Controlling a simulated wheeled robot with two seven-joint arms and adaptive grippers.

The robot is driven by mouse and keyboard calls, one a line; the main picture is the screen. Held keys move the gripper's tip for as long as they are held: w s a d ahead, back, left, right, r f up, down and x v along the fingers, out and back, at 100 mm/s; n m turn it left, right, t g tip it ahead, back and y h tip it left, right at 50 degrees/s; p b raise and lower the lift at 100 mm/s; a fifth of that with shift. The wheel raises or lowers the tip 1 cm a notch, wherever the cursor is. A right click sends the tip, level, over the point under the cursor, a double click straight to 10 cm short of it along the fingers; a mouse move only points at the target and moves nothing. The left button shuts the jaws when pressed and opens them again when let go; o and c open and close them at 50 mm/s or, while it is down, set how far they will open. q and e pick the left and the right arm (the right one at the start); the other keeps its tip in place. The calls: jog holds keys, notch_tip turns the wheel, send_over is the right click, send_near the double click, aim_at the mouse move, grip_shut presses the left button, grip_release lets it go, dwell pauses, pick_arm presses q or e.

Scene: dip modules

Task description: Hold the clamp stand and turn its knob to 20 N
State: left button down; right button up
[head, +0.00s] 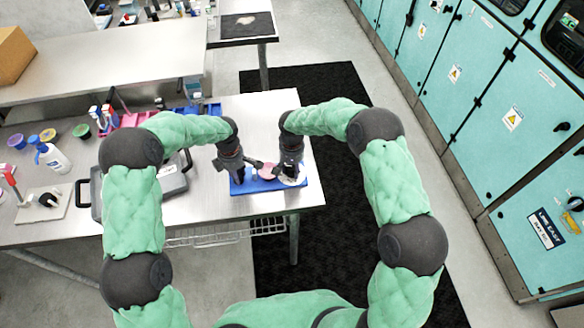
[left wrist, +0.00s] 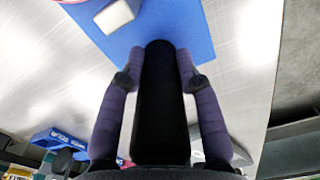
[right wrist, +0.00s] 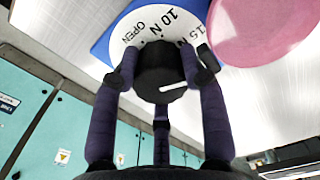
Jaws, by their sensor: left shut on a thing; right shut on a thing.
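The clamp stand has a blue base (head: 250,187) on the table, a black post and a dial. In the left wrist view my left gripper (left wrist: 160,78) is shut on the upright black post (left wrist: 160,110). The knob's white pointer line (right wrist: 173,87) lies nearly crosswise in the right wrist view. The white dial (right wrist: 126,30) shows OPEN, 10 N and 15 N; no 20 N mark is visible. In the head view my left gripper (head: 238,178) is beside my right gripper (head: 290,172).
A pink disc (right wrist: 262,28) is right beside the dial. A small pale block (left wrist: 115,15) sits on the blue base. A grey case (head: 172,180), a spray bottle (head: 52,156) and several jars are further left. The table's right edge is close.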

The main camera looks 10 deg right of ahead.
aim_at(292, 167)
jog(key=shift+a+m, duration=0.1)
jog(key=shift+m, duration=0.8)
jog(key=o, duration=1.2)
jog(key=shift+c, duration=0.2)
notch_tip(292, 167, up, 12)
